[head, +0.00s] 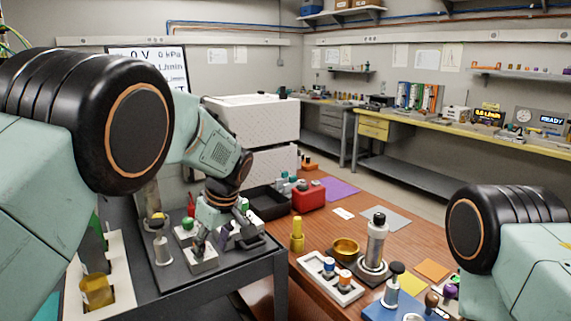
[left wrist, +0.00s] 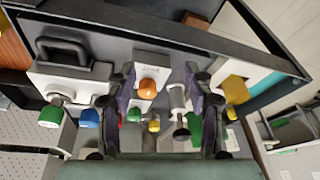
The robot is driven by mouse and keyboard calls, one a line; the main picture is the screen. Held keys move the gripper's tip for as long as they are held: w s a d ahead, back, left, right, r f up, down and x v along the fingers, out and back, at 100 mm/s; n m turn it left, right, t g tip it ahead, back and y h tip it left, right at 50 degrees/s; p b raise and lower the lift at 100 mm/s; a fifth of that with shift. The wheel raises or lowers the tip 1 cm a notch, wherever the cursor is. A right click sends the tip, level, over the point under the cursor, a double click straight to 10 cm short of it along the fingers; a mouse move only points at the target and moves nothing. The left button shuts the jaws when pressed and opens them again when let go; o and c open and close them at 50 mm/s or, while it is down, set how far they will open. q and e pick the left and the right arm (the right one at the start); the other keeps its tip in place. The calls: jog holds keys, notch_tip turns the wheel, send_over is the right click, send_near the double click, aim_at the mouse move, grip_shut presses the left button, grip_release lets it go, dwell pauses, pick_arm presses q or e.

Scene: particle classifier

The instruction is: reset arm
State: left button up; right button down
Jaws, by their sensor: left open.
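My left gripper (head: 226,236) is over a dark panel (head: 180,285) on the grey bench at left in the head view, with its fingers pointing down. In the left wrist view its two fingers (left wrist: 160,78) are spread, with an orange knob (left wrist: 148,87) on a white block visible between them. I see nothing held in the gap. Whether the fingers touch any fitting is unclear. A green knob (head: 187,223) and a white block (head: 203,259) are close to the gripper. My right arm shows at the lower right of the head view; its gripper is out of frame.
A wooden table right of the panel carries a brass bowl (head: 345,250), a metal cylinder (head: 376,243), a yellow bottle (head: 297,236) and a red box (head: 308,196).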

pick_arm(q)
jog(key=s+a+f+m+g+h, duration=0.1)
jog(key=s+a+f+m, duration=0.2)
jog(key=s+f, duration=0.9)
jog(key=s+a+f+m+h, duration=0.2)
jog(key=s+f+m, duration=0.1)
jog(key=s+f, duration=0.8)
jog(key=s+a+f+m, duration=0.1)
jog(key=s+f+m, duration=0.1)
jog(key=s, duration=0.8)
jog(key=s+f+m, duration=0.1)
jog(key=s+m, duration=0.1)
jog(key=s, duration=0.9)
jog(key=shift+a+f+g, duration=0.35)
jog(key=shift+a+g, duration=0.05)
